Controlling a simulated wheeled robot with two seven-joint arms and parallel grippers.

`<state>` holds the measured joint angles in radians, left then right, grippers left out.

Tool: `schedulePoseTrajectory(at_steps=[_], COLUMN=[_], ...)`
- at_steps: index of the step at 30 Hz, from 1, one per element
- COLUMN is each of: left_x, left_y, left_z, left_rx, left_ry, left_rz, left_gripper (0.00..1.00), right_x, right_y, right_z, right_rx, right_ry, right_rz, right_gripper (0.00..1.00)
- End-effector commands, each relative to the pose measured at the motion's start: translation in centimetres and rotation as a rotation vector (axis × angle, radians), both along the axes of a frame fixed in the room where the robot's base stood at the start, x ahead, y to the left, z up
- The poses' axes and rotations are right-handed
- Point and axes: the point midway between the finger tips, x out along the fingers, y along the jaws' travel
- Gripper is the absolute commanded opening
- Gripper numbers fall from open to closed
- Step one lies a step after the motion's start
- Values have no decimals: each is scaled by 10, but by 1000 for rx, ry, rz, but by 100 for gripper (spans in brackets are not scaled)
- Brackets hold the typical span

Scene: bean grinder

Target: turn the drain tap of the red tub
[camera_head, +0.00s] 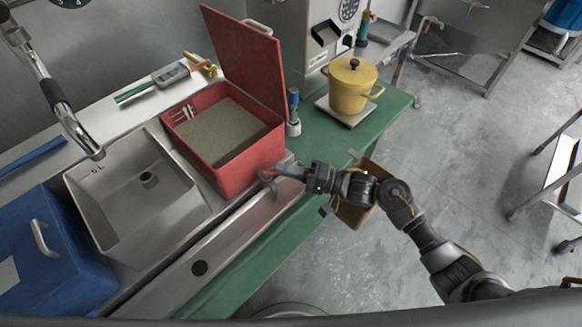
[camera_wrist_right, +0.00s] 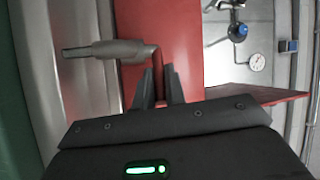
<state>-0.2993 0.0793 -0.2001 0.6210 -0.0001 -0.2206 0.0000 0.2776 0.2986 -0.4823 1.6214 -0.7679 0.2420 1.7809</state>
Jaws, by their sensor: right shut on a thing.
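The red tub (camera_head: 253,166) stands on the counter with its lid (camera_head: 245,60) raised. It is filled with a grey-brown grainy mass (camera_head: 212,130). Its drain tap (camera_head: 268,173) sits low on the front right side, partly hidden by my gripper. In the right wrist view the tap is a grey pipe (camera_wrist_right: 100,50) with a bent end, before the red wall (camera_wrist_right: 187,45). My right gripper (camera_head: 284,172) is shut on the tap, and its two fingers (camera_wrist_right: 159,84) are on either side of the bent end. My left gripper is not in view.
A sink (camera_head: 120,205) and a blue box (camera_head: 50,250) are left of the tub. A yellow pot (camera_head: 350,88) stands on a white plate at the back right of the green counter (camera_head: 318,145). A brown box (camera_head: 353,212) hangs below my right wrist.

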Motion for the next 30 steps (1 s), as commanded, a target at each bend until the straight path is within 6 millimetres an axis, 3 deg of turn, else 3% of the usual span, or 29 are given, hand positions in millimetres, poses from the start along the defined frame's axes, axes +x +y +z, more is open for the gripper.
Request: schedulePoseTrajectory(at_steps=[6, 7, 12, 22, 30], left_x=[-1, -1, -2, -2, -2], left_y=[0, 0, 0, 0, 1], left_z=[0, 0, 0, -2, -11], left_rx=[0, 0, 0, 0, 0], left_ry=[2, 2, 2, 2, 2], left_rz=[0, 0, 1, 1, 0], left_gripper=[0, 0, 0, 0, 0], right_x=[0, 0, 0, -1, -14], right_y=[0, -1, -1, -6, -51], right_z=[0, 0, 0, -1, -7], right_rx=[1, 1, 1, 0, -3], right_ry=[0, 0, 0, 1, 0], right_rz=[-2, -2, -2, -3, -4], right_gripper=[0, 15, 34, 34, 34])
